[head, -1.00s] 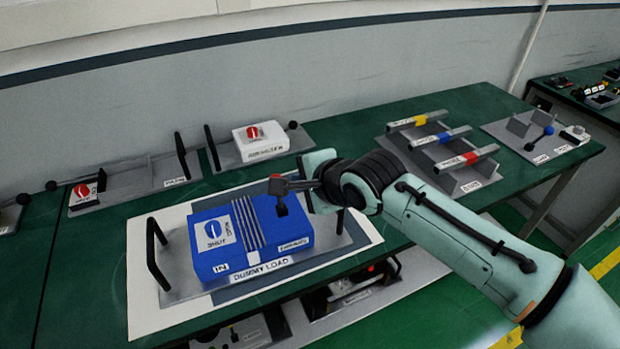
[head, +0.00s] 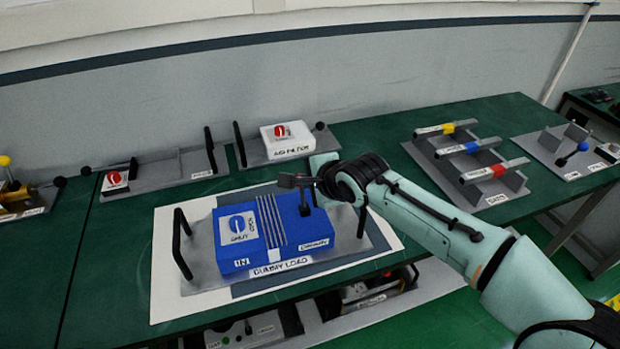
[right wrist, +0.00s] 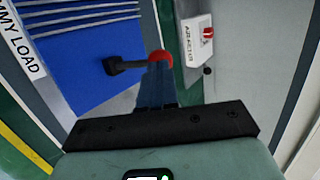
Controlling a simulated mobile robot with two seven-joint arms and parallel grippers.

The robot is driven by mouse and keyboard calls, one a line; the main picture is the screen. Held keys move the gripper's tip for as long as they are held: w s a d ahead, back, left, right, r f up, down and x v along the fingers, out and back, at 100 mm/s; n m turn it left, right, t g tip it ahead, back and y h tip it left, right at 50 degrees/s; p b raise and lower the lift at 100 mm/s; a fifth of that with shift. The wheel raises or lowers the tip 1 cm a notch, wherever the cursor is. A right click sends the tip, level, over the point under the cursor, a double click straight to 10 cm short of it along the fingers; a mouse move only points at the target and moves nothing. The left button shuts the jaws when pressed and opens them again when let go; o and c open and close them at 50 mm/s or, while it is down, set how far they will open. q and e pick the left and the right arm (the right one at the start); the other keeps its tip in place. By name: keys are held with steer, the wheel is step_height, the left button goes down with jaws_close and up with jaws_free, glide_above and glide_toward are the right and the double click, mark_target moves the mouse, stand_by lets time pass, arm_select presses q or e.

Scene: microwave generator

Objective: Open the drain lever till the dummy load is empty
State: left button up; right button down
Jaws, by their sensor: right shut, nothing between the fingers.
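The blue dummy load (head: 240,250) sits on a grey plate with black handles, on the green bench. Its round blue-and-white dial reads SHUT. A black lever (head: 305,205) stands on its right side. In the right wrist view this lever (right wrist: 125,66) reaches toward a red knob (right wrist: 160,57). My right gripper (head: 296,182) is above the lever. In the right wrist view its fingers (right wrist: 157,72) are together and overlap the knob's lower part, with nothing gripped between them. Whether they touch the knob cannot be told. My left gripper is not in view.
A white air-filter box (head: 287,140) stands behind the load. A rack with yellow, blue and red bars (head: 470,170) is to the right. A grey unit with a red dial (head: 115,184) is at the left. Clear green bench lies left of the load.

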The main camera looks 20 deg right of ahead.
steer(key=shift+w+f+g+p, duration=0.25)
steer(key=shift+w+g+p, duration=0.4)
steer(key=shift+p, duration=0.35)
steer(key=shift+s+f, duration=0.1)
steer(key=shift+s, duration=0.05)
